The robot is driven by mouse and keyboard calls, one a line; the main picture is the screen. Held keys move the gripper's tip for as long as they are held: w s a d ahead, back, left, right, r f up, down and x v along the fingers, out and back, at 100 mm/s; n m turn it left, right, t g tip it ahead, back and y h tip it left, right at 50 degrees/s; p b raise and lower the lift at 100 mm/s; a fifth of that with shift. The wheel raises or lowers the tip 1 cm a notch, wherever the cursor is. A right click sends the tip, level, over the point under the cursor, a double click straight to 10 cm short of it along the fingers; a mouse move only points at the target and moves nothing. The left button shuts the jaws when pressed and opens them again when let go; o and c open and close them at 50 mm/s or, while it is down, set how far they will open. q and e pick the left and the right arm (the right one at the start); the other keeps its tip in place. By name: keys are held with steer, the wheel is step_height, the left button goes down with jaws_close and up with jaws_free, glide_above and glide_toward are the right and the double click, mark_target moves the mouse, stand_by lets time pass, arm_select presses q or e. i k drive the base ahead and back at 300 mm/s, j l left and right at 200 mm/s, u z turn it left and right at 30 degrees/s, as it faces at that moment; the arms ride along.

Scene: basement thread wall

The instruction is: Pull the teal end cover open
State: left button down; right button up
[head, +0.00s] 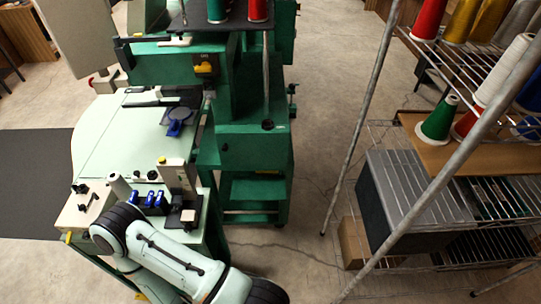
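A teal-green machine stands in the middle of the head view. Its end nearest me is a teal box-like housing (252,150) with a small dark round spot on its upper face and a small light label at its right edge. This looks like the end cover, and it appears closed; I cannot make out a seam or handle for certain. A pale arm of mine with dark joints crosses the bottom left, apart from the housing in the picture. Neither of my grippers can be made out.
A pale work table (110,140) with blue clips (150,200) and a spool is at the left. A wire shelf rack (470,80) with thread cones and a grey bin (415,195) stands at the right. Bare concrete floor (310,150) lies between machine and rack.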

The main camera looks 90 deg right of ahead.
mark_target(238, 151)
steer(key=z, duration=3)
